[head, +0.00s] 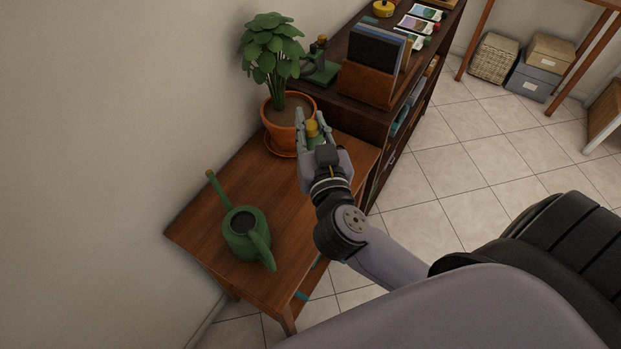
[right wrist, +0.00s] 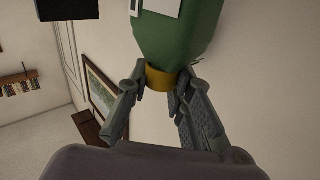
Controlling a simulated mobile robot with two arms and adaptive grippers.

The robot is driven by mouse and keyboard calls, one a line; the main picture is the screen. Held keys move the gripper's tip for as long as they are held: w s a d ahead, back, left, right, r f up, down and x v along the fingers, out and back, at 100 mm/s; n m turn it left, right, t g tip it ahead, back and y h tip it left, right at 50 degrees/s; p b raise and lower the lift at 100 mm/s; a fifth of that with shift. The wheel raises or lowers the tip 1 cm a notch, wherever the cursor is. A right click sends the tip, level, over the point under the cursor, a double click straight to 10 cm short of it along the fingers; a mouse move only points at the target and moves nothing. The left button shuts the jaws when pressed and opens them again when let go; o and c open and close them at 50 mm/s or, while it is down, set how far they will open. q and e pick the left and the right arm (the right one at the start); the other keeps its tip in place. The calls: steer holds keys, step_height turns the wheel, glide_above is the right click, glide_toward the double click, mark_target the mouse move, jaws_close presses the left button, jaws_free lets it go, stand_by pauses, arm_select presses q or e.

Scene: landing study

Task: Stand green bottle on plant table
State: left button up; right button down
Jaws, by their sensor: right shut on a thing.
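The green bottle with a yellow neck shows in the right wrist view (right wrist: 178,35), with part of a white label. In the head view only its yellow top (head: 312,127) and a little green show between my fingers. My right gripper (head: 312,123) is shut on it around the yellow neck, also seen in the right wrist view (right wrist: 160,88). It is over the far right part of the wooden plant table (head: 286,188), beside the plant pot. Whether the bottle's base touches the table is hidden. My left gripper is not in view.
A potted plant (head: 284,125) on a saucer stands at the table's back. A green watering can (head: 244,232) stands at the front left. The table's middle is clear. A dark shelf (head: 350,108) with a file holder (head: 368,82) adjoins behind.

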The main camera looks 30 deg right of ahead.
step_height(320, 180, down, 10)
steer(key=b, duration=0.3)
steer(key=shift+r, duration=0.1)
step_height(320, 180, down, 4)
steer(key=shift+f+b, duration=0.1)
steer(key=shift+b, duration=1.15)
steer(key=c, duration=1.5)
jaws_free()
steer(key=shift+f, duration=0.1)
steer(key=shift+o, duration=0.4)
steer(key=shift+s, duration=0.1)
steer(key=v, duration=1.1)
steer(key=shift+s, duration=0.4)
